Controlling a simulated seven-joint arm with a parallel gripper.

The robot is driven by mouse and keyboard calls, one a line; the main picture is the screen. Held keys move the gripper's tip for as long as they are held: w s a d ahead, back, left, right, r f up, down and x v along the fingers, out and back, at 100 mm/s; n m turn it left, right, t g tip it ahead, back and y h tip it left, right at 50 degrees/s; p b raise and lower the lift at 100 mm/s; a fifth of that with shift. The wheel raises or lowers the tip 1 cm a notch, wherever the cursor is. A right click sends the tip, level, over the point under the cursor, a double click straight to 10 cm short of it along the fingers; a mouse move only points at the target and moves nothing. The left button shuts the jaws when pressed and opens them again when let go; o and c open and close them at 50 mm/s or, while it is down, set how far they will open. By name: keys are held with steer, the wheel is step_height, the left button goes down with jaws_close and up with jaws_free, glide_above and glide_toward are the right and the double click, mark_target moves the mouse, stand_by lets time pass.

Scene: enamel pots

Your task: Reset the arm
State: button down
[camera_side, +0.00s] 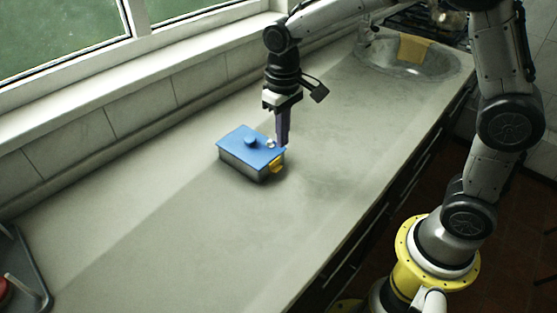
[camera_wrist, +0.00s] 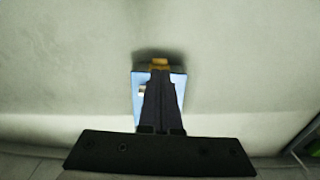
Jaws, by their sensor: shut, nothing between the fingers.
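My gripper (camera_side: 283,142) is shut and empty, pointing straight down. In the side view its fingertips are at the right end of a rectangular enamel pot (camera_side: 240,166) with a blue lid (camera_side: 240,146). A yellow piece (camera_side: 276,164) shows at the pot's right end. In the wrist view my shut fingers (camera_wrist: 160,72) cover most of the blue lid (camera_wrist: 138,108), and the yellow piece (camera_wrist: 160,62) shows just past their tips. I cannot tell whether the fingertips touch the lid.
The pot stands on a long grey counter (camera_side: 150,235) with clear room around it. A sink (camera_side: 440,66) with a yellow cloth (camera_side: 413,48) is at the back right. A grey tray (camera_side: 28,275) is at the lower left. A tiled wall and window run behind.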

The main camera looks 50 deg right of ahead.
steer(key=shift+r, duration=0.3)
steer(key=s+d+r+t, duration=0.4)
steer(key=s+r, duration=0.5)
steer(key=r, duration=0.3)
steer(key=s+f, duration=0.2)
steer(key=s, duration=0.4)
steer(key=s+d+f+t, duration=0.1)
steer(key=s+f, duration=0.1)
steer(key=s, duration=0.4)
steer(key=shift+s+d+t, duration=0.3)
steer(key=shift+s, duration=0.05)
